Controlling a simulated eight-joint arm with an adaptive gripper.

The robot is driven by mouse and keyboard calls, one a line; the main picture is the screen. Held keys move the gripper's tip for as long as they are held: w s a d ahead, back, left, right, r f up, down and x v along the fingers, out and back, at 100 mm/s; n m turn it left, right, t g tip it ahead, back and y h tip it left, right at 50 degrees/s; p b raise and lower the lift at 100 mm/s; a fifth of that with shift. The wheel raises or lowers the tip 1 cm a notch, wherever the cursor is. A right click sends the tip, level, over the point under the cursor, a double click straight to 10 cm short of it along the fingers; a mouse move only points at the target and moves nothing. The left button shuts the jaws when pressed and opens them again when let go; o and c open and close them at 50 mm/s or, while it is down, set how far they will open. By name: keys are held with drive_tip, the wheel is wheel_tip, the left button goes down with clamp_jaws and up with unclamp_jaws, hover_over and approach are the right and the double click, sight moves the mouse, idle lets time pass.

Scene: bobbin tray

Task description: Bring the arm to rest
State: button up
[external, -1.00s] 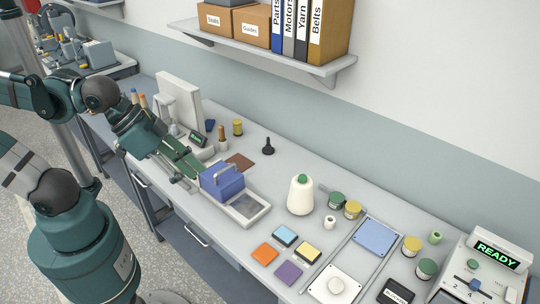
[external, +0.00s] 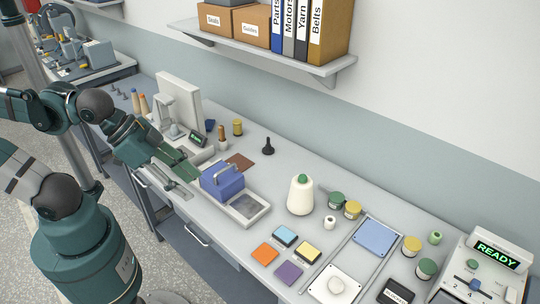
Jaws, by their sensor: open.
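My gripper (external: 182,180) is at the left part of the bench, in front of the blue box with a handle (external: 222,182). It is open, and I see nothing between its fingers. The fingers point down and to the right, above the bench's front edge. My arm reaches in from the left side of the picture. The gripper looks close to the blue box, but whether it touches cannot be told from this view.
The blue box stands on a grey tray (external: 250,212). A white cone of yarn (external: 300,195), coloured squares, including an orange one (external: 264,253), and a panel reading READY (external: 497,250) lie to the right. A shelf (external: 270,50) hangs above.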

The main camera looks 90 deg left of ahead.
wheel_tip(320, 180, down, 6)
drive_tip(key=b, duration=0.5)
drive_tip(key=shift+f+b, duration=0.2)
drive_tip(key=shift+b, duration=0.15)
idle(0.7)
